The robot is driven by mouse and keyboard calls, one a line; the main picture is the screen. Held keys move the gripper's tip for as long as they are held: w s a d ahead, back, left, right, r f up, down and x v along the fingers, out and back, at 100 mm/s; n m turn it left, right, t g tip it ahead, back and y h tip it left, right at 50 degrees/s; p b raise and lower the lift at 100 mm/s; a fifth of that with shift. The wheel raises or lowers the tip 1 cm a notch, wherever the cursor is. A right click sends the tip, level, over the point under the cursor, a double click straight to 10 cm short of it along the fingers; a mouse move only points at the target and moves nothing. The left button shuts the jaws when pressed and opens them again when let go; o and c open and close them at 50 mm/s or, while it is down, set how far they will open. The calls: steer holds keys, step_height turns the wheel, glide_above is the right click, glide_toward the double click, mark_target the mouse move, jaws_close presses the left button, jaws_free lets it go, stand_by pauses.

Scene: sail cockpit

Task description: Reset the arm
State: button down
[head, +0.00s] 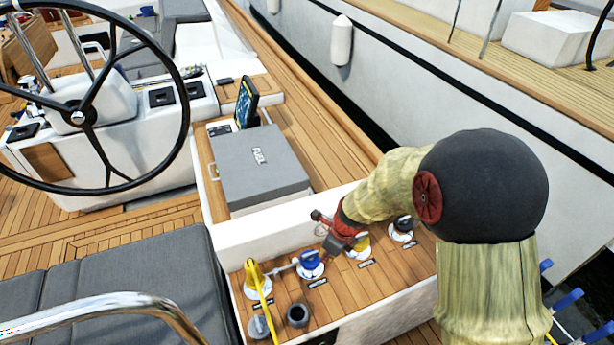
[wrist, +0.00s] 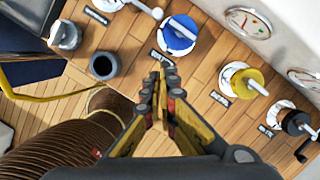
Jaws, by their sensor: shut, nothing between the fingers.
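My arm reaches in from the right of the head view. My gripper (head: 322,224) is over the small wooden panel beside the grey box. In the wrist view my gripper (wrist: 163,68) is shut and empty, its fingertips together above the wooden planks. A blue cap with a white handle (wrist: 178,34) is just beyond the fingertips. It also shows in the head view (head: 311,262). A yellow cap (wrist: 246,82) and a black cap (wrist: 295,122) are to the right in the wrist view. I cannot tell the exact height of the fingertips above the panel.
A grey box marked FUEL (head: 262,172) stands behind the panel, with a screen (head: 246,102) near it. A steering wheel (head: 80,112) is at left. A dark cup (head: 298,315) and a yellow handle (head: 260,290) are near the front. A chrome rail (head: 110,303) is at lower left.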

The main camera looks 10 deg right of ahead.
steer(key=s+n+g, duration=0.2)
steer(key=s+n, duration=0.3)
steer(key=n, duration=0.3)
steer(key=s+d+r+n+t+b, duration=0.1)
steer(key=s+d+r+n+t, duration=0.1)
steer(key=s+r+n, duration=0.3)
steer(key=s+d+r+n+t+h+b, duration=0.1)
steer(key=s+r+n, duration=0.4)
steer(key=r, duration=0.7)
steer(key=s+d+r+n+t+h+b, duration=0.1)
steer(key=s+d+r+n+t, duration=0.1)
steer(key=s+d+r+n, duration=0.2)
step_height(320, 180, up, 6)
steer(key=s+n, duration=0.1)
steer(key=n, duration=0.2)
steer(key=shift+d+f+n+t, duration=0.2)
steer(key=shift+d+n+t, duration=0.1)
steer(key=shift+t, duration=0.1)
steer(key=shift+s+d, duration=0.1)
